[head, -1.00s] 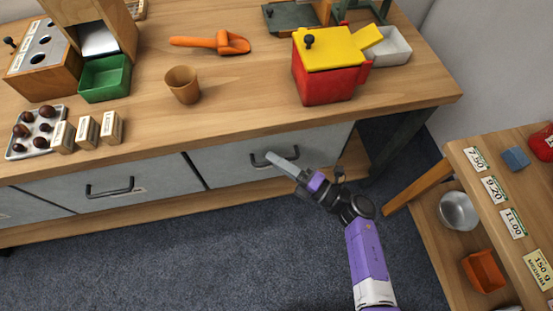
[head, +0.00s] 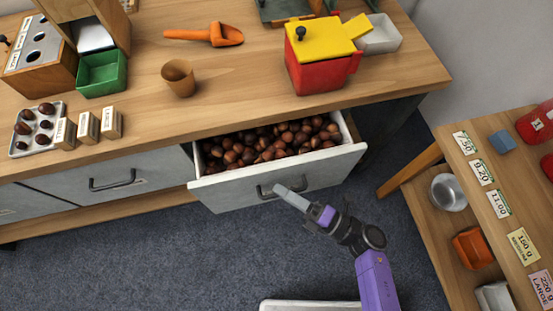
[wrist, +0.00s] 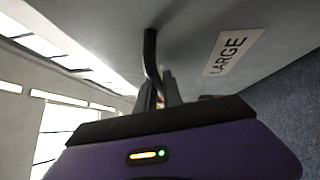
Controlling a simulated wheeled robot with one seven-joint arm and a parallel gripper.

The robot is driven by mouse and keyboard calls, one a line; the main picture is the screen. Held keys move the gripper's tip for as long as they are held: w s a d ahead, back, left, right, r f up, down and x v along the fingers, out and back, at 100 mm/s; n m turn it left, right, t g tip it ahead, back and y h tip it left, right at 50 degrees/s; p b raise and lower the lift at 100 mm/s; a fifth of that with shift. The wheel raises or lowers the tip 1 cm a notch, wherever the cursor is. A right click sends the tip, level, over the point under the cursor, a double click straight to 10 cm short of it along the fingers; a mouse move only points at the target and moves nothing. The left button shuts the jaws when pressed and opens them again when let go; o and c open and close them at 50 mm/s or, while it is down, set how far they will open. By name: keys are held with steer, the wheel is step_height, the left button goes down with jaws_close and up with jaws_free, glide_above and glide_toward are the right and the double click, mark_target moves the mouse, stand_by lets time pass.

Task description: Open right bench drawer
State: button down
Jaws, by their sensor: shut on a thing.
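The right bench drawer (head: 230,191) is pulled well out from under the bench top and is full of chestnuts (head: 265,142). Its black bar handle (head: 265,191) is on the grey front. My gripper (head: 291,192) is at the handle and shut on it. In the wrist view my gripper (wrist: 160,92) has its fingers around the dark handle (wrist: 150,50), and a "LARGE" label (wrist: 226,52) shows on the drawer front. The fingertips are partly hidden there.
The left drawer (head: 140,170) is closed. On the bench top (head: 225,100) stand a brown cup (head: 179,78), an orange scoop (head: 210,34) and a red and yellow box (head: 322,72). A shelf unit with price cards (head: 480,172) stands at right.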

steer(key=s+d, duration=0.4)
steer(key=s, duration=1)
steer(key=shift+d, duration=0.15)
steer(key=c, duration=1.8)
jaws_free()
steer(key=shift+o, duration=0.2)
steer(key=v, duration=0.7)
steer(key=shift+s+d, duration=0.25)
steer(key=shift+d, duration=0.05)
